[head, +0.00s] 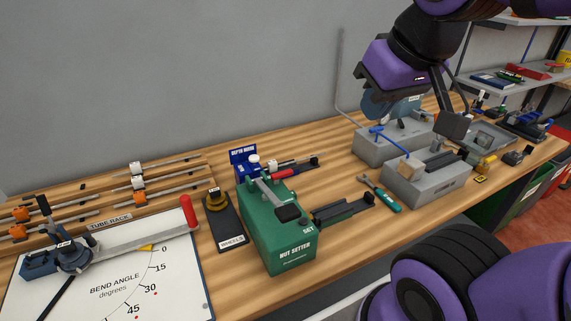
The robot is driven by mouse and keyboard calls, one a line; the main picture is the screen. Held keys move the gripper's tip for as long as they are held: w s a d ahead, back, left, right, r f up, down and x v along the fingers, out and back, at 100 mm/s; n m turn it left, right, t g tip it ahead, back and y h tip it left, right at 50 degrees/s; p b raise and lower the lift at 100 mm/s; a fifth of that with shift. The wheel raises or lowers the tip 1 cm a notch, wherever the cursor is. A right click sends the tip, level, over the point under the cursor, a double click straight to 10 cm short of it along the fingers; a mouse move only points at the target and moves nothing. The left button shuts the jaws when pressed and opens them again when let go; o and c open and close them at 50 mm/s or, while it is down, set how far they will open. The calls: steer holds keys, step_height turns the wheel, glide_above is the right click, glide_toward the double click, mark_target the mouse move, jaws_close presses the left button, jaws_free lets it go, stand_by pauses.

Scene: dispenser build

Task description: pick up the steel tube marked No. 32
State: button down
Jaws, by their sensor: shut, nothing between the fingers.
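Several thin steel tubes (172,181) lie on the tube rack (110,222) at the left of the bench. They carry white or orange collars, and no number on them is legible, so I cannot tell which is No. 32. My gripper (452,124) hangs at the upper right from my purple and black arm, over the grey machines and far from the rack. It is shut and empty. Its fingertips are small and dark against the background.
A bend-angle board (110,288) with a lever and red-ended arm lies before the rack. The wheels holder (223,220), green nut setter (275,235) and blue depth gauge (243,164) stand mid-bench. Grey machines (425,187) crowd the right. Bare wood shows along the back wall.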

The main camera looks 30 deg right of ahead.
steer(key=c, duration=1.3)
jaws_free()
steer(key=shift+w, duration=0.1)
steer(key=o, duration=0.4)
steer(key=shift+w+r, duration=0.1)
steer(key=shift+w, duration=0.2)
steer(key=w+n, duration=0.1)
steer(key=w, duration=0.2)
steer(key=w+n+g, duration=0.1)
steer(key=w+n, duration=0.1)
steer(key=w, duration=0.2)
steer(key=w+f+n, duration=0.1)
steer(key=w+n, duration=0.1)
steer(key=w, duration=0.2)
steer(key=shift+w+a+g+y, duration=0.15)
steer(key=shift+w+g+y, duration=0.05)
steer(key=shift+g+y, duration=0.1)
steer(key=n+g, duration=0.4)
steer(key=n, duration=0.9)
glide_above(270, 162)
step_height(270, 162, down, 24)
steer(key=shift+s, duration=0.1)
step_height(270, 162, down, 11)
steer(key=shift+r, duration=0.15)
